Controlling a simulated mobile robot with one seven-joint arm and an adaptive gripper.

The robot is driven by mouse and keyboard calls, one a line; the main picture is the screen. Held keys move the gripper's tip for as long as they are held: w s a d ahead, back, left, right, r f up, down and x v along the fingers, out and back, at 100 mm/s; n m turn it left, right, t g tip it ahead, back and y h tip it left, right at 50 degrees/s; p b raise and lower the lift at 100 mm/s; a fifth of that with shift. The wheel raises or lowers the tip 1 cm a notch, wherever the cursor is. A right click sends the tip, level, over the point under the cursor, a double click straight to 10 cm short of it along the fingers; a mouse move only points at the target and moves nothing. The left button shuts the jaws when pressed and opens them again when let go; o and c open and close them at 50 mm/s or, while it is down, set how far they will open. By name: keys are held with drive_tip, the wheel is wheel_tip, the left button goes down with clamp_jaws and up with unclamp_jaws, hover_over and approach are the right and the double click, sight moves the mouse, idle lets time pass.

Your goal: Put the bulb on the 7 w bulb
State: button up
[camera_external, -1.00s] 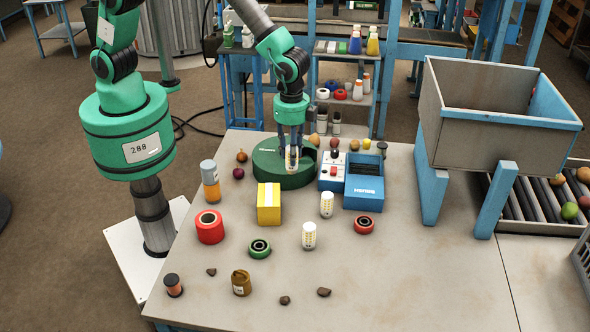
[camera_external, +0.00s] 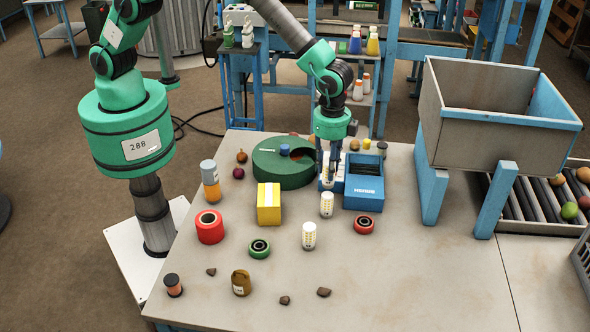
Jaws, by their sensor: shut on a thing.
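My gripper (camera_external: 328,176) is shut on a small pale bulb, which is mostly hidden between the fingers. A second similar bulb (camera_external: 309,236) stands upright nearer the front. The wattage print on the bulbs is too small to read.
A round green holder (camera_external: 270,174) is left of my gripper, and an open blue box (camera_external: 363,190) is right. The table's right front is clear.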

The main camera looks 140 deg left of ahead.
drive_tip(key=shift+f, duration=0.1)
idle(0.3)
drive_tip(key=shift+f, duration=1.65)
drive_tip(key=shift+f, duration=0.2)
drive_tip(key=o, duration=1.1)
drive_tip(key=shift+o, duration=0.2)
drive_tip(key=shift+r, duration=0.15)
wheel_tip(320, 180, up, 12)
drive_tip(key=shift+r, duration=0.1)
